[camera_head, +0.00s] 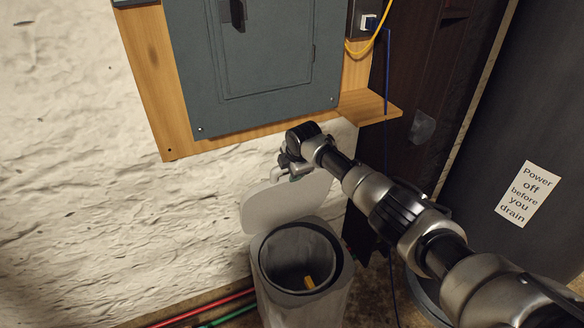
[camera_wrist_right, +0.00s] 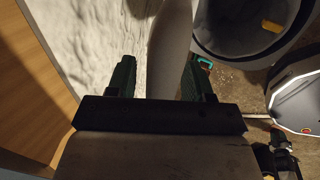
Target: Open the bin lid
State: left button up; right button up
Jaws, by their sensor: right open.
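The light grey bin (camera_head: 327,307) stands on the floor against the wall at the lower middle of the head view. Its lid (camera_head: 285,205) is raised and stands nearly upright at the back of the bin, leaving the mouth open. My right gripper (camera_head: 287,172) is at the upper edge of the lid, its fingers partly hidden by the wrist. In the right wrist view the open fingers (camera_wrist_right: 160,78) are on either side of the lid (camera_wrist_right: 169,48), seen edge-on, with gaps visible. My left gripper is not in view.
A grey electrical panel (camera_head: 262,75) on a wooden board (camera_head: 148,65) is just above my right gripper. A small yellow thing (camera_head: 309,282) lies inside the bin. Red (camera_head: 205,307) and green pipes run along the floor. A dark tank (camera_head: 530,110) stands at right.

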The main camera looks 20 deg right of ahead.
jog(key=shift+r, duration=0.1)
jog(key=shift+s+r, duration=0.15)
jog(key=shift+r, duration=0.15)
jog(key=p+v, duration=0.1)
jog(key=v, duration=0.9)
jog(key=shift+f, duration=0.1)
